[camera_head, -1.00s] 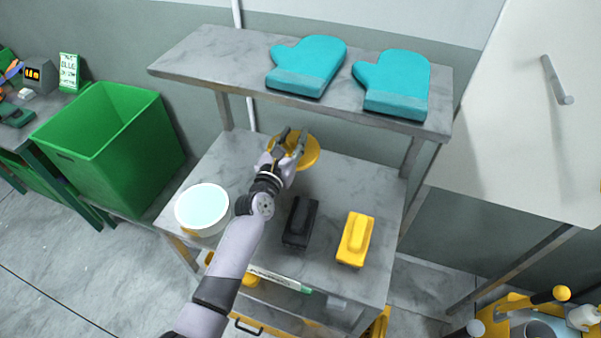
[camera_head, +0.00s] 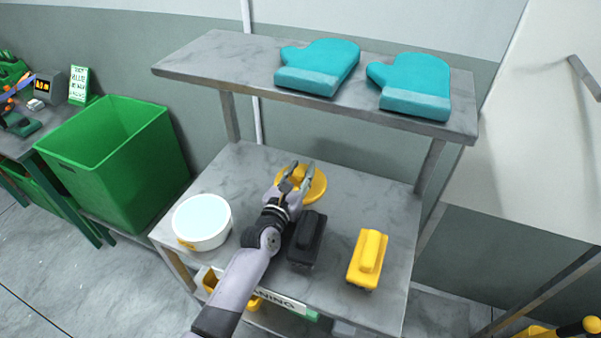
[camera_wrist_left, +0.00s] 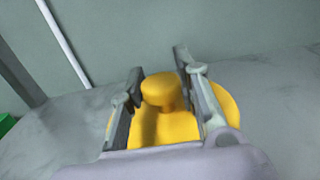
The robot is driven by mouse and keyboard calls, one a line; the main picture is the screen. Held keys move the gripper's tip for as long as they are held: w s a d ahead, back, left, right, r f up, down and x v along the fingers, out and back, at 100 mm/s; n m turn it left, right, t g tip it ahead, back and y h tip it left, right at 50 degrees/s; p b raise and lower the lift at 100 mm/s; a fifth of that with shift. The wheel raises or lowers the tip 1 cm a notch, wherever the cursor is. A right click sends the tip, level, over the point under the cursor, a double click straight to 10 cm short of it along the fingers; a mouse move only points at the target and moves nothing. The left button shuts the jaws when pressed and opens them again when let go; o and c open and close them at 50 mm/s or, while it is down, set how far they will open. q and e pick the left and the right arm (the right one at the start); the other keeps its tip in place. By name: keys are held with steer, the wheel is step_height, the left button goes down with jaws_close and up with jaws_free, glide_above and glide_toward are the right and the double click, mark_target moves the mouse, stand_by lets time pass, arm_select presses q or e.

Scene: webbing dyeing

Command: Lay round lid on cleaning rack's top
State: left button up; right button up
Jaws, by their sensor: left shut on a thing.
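The round lid (camera_head: 316,186) is yellow with a raised knob (camera_wrist_left: 158,89). It lies flat at the back middle of the cleaning rack's grey top (camera_head: 364,200), under the upper shelf; whether it rests fully on the surface is hard to tell. My left gripper (camera_head: 299,173) is shut on the round lid, its two fingers on either side of the knob. In the left wrist view my left gripper (camera_wrist_left: 160,85) hides parts of the lid's rim. My right gripper is not in view.
A white round tub (camera_head: 202,221) stands on the left of the top. A black brush (camera_head: 306,241) and a yellow brush (camera_head: 367,259) lie at the front. Two teal mitts (camera_head: 318,67) lie on the upper shelf (camera_head: 215,57). A green bin (camera_head: 120,150) stands left.

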arm_select(q)
steer(key=o, duration=0.9)
steer(key=shift+f, duration=0.1)
steer(key=shift+r+p, duration=0.2)
steer(key=shift+p, duration=0.1)
steer(key=shift+s+a+f, duration=0.1)
steer(key=shift+s+f, duration=0.1)
steer(key=shift+s, duration=0.05)
steer(key=b+v, duration=0.1)
steer(key=v, duration=1)
steer(key=shift+s+a+r+b, duration=0.15)
steer(key=shift+s+b, duration=0.05)
steer(key=shift+b, duration=0.15)
